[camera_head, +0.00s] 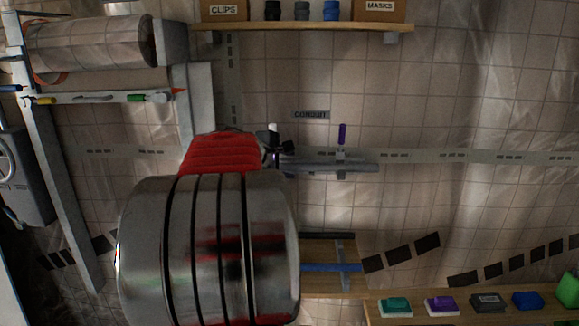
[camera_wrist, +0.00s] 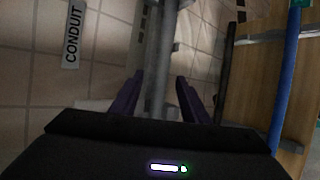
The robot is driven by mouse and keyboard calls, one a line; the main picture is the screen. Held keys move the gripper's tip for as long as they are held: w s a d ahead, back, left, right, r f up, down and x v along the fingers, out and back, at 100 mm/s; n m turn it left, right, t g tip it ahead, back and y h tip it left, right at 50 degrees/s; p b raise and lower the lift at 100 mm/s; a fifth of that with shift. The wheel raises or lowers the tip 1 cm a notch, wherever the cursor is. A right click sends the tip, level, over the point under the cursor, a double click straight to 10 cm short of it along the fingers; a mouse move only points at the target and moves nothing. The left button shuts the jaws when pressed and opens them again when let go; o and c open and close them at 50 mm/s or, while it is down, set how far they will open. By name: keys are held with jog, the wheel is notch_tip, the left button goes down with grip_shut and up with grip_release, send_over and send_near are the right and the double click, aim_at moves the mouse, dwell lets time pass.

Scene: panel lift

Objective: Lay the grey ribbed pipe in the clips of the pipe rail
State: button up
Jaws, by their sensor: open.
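A long grey bar, which looks like the pipe (camera_head: 350,165), lies level against the tiled wall under the CONDUIT label (camera_head: 311,115). A small grey bracket with a purple upright piece (camera_head: 342,133) shows at its middle. Ribs are too small to make out, and I cannot tell the pipe from the rail or whether it sits in clips. My gripper (camera_head: 284,160) is at the bar's left end, partly hidden by my arm. In the wrist view my open gripper (camera_wrist: 158,98) has a purple finger on each side of the grey pipe (camera_wrist: 160,60); contact is unclear.
A wooden shelf (camera_head: 300,27) with boxes and small pots runs above. Below are a wooden board with a blue bar (camera_head: 330,267) and a ledge with several coloured blocks (camera_head: 441,305). A metal frame (camera_head: 65,180) stands at left. The wall right of the bar is clear.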

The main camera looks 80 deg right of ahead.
jog(key=v, duration=1.1)
jog(key=shift+a, duration=0.35)
jog(key=shift+w, duration=0.1)
jog(key=w+a+f+t+y, duration=0.1)
jog(key=w+a+f+t, duration=0.15)
jog(key=w+a, duration=0.45)
jog(key=w+a+f+t+y, duration=0.2)
jog(key=w+a+f, duration=0.1)
jog(key=a, duration=0.7)
jog(key=w+a+f+t+y, duration=0.1)
jog(key=w+a+f+t, duration=0.15)
jog(key=w+a, duration=0.45)
jog(key=s+a+f+y, duration=0.1)
jog(key=a+f+y, duration=0.1)
jog(key=a, duration=0.8)
jog(key=s+a+f+t+y, duration=0.1)
jog(key=a+f, duration=0.4)
jog(key=a, duration=0.6)
jog(key=s+a+f+y, duration=0.3)
jog(key=a+f+y, duration=0.1)
jog(key=a, duration=0.6)
jog(key=shift+s+f+y, duration=0.15)
jog(key=shift+s+y, duration=0.1)
jog(key=shift+y, duration=0.25)
jog(key=shift+a, duration=0.1)
jog(key=shift+c, duration=0.3)
